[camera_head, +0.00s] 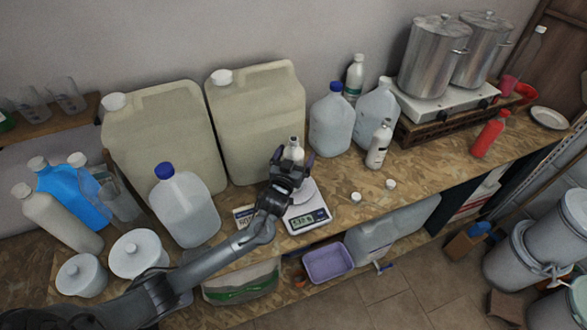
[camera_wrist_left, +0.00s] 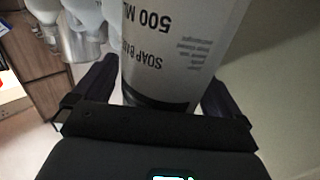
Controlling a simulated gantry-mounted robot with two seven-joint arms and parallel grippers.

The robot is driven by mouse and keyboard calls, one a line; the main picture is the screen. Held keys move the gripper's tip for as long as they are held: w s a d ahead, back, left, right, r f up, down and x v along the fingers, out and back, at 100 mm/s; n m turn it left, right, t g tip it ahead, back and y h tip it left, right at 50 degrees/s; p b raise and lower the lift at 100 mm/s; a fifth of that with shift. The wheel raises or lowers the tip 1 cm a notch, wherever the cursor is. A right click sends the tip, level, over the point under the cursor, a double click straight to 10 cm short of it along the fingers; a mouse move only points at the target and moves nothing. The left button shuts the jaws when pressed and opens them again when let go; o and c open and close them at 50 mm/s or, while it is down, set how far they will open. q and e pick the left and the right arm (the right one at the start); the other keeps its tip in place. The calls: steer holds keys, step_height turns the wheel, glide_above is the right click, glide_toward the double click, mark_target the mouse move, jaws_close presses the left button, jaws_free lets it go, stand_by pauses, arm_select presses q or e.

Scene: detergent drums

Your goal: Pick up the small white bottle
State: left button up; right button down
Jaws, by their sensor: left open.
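A small white bottle (camera_head: 294,149) stands at my left gripper (camera_head: 291,164), in front of a large jerrycan in the head view. In the left wrist view the white bottle (camera_wrist_left: 172,50), labelled "SOAP BASE" and "500 ML", fills the space between the two dark fingers of the left gripper (camera_wrist_left: 160,85). The fingers are open, one on each side of it; contact cannot be told. The bottle's lower part is hidden by the gripper in the head view. A second small white bottle (camera_head: 378,146) stands to the right. My right gripper is not in view.
A digital scale (camera_head: 308,216) lies just in front of the gripper. Two large jerrycans (camera_head: 258,115) stand behind it. A blue-capped jug (camera_head: 185,208) is to the left, another jug (camera_head: 331,122) to the right. Two small white caps (camera_head: 356,197) lie on the wooden counter (camera_head: 425,178).

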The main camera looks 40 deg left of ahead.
arm_select(q)
steer(key=c, duration=1.4)
steer(key=shift+r, duration=0.15)
steer(key=shift+c, duration=1.2)
